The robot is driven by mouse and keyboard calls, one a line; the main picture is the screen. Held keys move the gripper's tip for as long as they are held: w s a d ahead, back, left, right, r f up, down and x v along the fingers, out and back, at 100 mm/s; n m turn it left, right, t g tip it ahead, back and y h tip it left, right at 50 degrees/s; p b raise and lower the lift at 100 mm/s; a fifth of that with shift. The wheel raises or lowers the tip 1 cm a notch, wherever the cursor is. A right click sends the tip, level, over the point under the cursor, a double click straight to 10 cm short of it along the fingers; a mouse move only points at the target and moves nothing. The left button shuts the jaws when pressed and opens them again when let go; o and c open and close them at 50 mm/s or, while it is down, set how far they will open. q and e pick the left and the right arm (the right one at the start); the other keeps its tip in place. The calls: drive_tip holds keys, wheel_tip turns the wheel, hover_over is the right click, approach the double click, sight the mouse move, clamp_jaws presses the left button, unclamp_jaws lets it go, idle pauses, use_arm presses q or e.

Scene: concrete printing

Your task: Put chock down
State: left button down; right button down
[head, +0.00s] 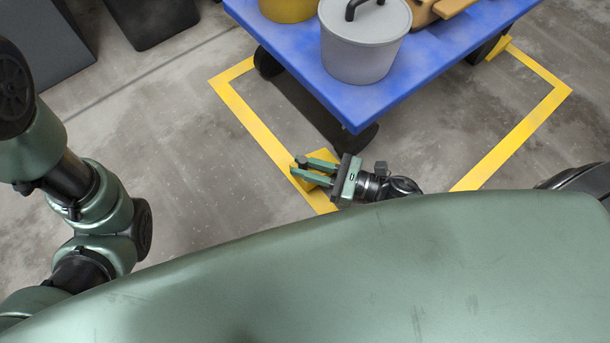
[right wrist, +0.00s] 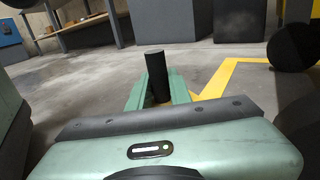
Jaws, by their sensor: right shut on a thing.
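The chock (head: 323,155) looks like a yellow block with a black upright handle. It is low in the head view, near the yellow floor line, and mostly hidden under my right gripper (head: 302,168). My right gripper is shut on the chock's black handle, which stands between the fingers in the right wrist view (right wrist: 157,72). I cannot tell whether the chock touches the floor. My left arm shows at the left of the head view, but its gripper is out of the picture.
A blue cart (head: 430,50) carries a grey lidded pot (head: 362,48) and a yellow container (head: 288,8). Its near wheel (head: 357,137) is just beyond my right gripper. Yellow tape (head: 262,122) frames the cart. Concrete floor left of the tape is clear.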

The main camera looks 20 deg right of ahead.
drive_tip(key=shift+f+b, duration=1.2)
drive_tip(key=shift+f, duration=0.5)
drive_tip(key=shift+f, duration=0.2)
drive_tip(key=c, duration=1.3)
unclamp_jaws()
drive_tip(key=shift+r, duration=0.25)
drive_tip(key=p+v, duration=0.4)
drive_tip(key=v, duration=0.6)
drive_tip(key=shift+s+d, duration=0.2)
drive_tip(key=shift+d, duration=0.1)
drive_tip(key=shift+s+d+f+p, duration=0.1)
drive_tip(key=shift+s+d+p, duration=0.25)
drive_tip(key=shift+d, duration=0.15)
